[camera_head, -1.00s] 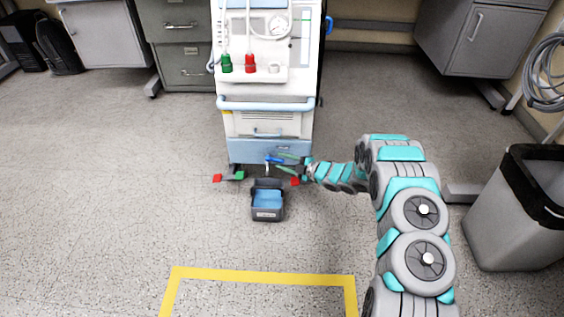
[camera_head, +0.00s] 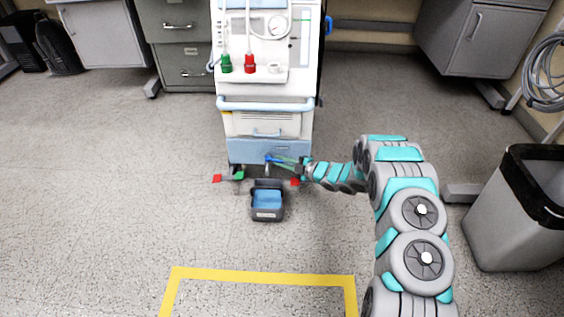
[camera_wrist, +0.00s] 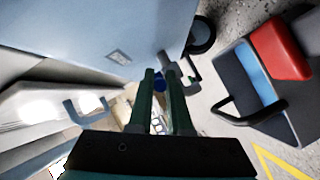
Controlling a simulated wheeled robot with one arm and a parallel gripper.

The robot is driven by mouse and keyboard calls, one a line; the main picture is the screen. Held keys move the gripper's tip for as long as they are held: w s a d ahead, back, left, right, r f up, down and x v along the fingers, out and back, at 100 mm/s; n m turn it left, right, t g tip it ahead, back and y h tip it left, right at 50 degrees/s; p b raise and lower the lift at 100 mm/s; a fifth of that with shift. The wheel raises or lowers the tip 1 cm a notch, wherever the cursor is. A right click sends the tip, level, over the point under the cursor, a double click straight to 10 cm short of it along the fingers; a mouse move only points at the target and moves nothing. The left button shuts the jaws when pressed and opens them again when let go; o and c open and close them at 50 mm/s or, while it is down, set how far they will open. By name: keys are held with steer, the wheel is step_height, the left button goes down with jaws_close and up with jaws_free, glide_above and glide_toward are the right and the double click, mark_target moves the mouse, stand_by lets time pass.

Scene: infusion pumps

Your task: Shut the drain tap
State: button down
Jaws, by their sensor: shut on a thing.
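The drain tap has a small blue handle (camera_head: 268,158) low on the front of the white and blue machine (camera_head: 265,125). My gripper (camera_head: 277,161) reaches in from the right, and its green fingers are shut on the blue handle. The fingers hide part of the tap.
A green pedal (camera_head: 238,175) and red pedals (camera_head: 217,178) sit at the machine's base, one red pedal (camera_head: 295,182) close under my gripper. A grey bin (camera_head: 510,220) stands at the right. The floor in front is clear, with yellow tape (camera_head: 265,276).

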steer(key=shift+w+d+n+g+y+b, duration=0.1)
steer(key=shift+w+n+g+y+b, duration=0.3)
steer(key=shift+n+g+b, duration=0.3)
steer(key=shift+w+n+g+y+b, duration=0.25)
steer(key=shift+n+g+y+b, duration=0.15)
steer(key=shift+n+g+b, duration=0.3)
steer(key=shift+g, duration=0.3)
steer(key=c, duration=0.9)
jaws_free()
steer(key=shift+o, duration=0.2)
steer(key=shift+d, duration=0.1)
steer(key=p+v, duration=0.1)
steer(key=v, duration=0.6)
steer(key=shift+s+d, duration=0.25)
